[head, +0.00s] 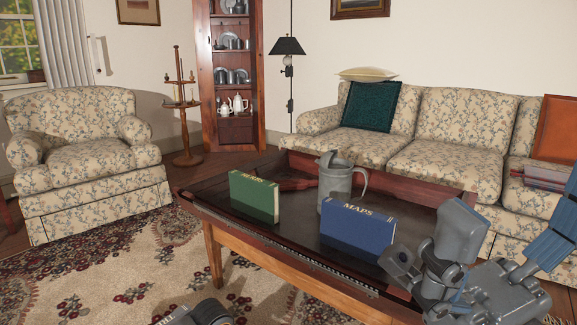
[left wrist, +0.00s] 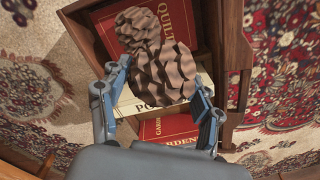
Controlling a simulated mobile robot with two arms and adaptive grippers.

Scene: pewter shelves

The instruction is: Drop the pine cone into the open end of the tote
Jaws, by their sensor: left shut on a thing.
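In the left wrist view, my left gripper (left wrist: 158,103) is shut on a brown scaly pine cone (left wrist: 168,78). The pine cone is over a brown wooden tote (left wrist: 238,45) low over the rug. A second pine cone (left wrist: 136,24) shows beyond the held one, over a red book; its contact with the tote is partly hidden. In the head view only a piece of my left arm shows at the bottom edge; the held pine cone and tote are out of that view. My right gripper (head: 408,276) is at the right, by the coffee table; its jaw opening is unclear.
Red books (left wrist: 185,127) and a pale book (left wrist: 130,100) lie inside the tote. The coffee table (head: 235,228) carries a green book (head: 254,197), a blue book (head: 358,231) and a pewter jug (head: 337,183). An armchair (head: 85,150) and a sofa (head: 440,135) stand behind.

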